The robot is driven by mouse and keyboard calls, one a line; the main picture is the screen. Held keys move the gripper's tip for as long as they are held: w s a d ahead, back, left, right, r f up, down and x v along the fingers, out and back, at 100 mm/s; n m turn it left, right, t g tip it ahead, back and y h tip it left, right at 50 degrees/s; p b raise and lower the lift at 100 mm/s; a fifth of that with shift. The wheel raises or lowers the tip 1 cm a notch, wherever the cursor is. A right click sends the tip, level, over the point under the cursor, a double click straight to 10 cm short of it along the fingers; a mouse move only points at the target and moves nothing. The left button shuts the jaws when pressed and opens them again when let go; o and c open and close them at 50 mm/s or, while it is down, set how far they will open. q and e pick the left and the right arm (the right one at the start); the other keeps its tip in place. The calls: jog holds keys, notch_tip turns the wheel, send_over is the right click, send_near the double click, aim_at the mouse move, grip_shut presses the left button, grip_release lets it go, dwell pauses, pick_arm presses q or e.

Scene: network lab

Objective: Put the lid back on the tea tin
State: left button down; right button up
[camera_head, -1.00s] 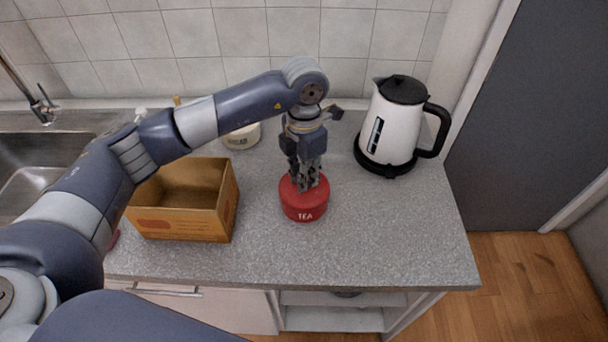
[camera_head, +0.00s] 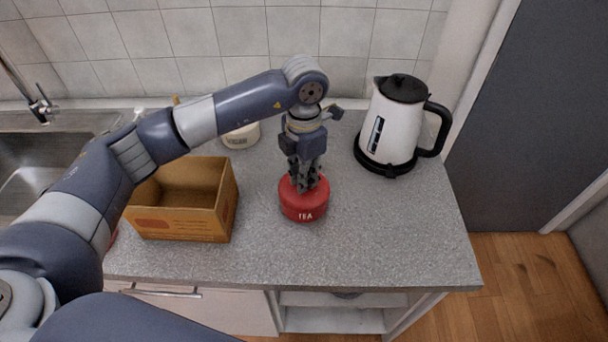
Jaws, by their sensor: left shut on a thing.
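The red tea tin (camera_head: 304,214), marked TEA, stands upright on the grey counter. A red lid (camera_head: 318,189) sits at the top of the tin. My left gripper (camera_head: 305,186) points straight down over the middle of the lid and is shut on it; its fingertips hide the lid's centre. I cannot tell whether the lid is pressed fully down. My right gripper is not in view.
An open cardboard box (camera_head: 184,222) stands left of the tin. A white and black kettle (camera_head: 392,128) stands at the back right. A pale canister (camera_head: 241,137) is behind my left arm. The counter (camera_head: 385,235) right of the tin is clear.

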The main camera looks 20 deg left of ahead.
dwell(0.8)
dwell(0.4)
pick_arm(q)
jog(key=c, duration=1.5)
grip_release()
jog(key=shift+o, duration=0.3)
jog(key=o, duration=0.4)
jog(key=shift+o, duration=0.2)
jog(key=shift+r, duration=0.1)
jog(key=shift+r+p, duration=1.45)
jog(key=shift+r, duration=2)
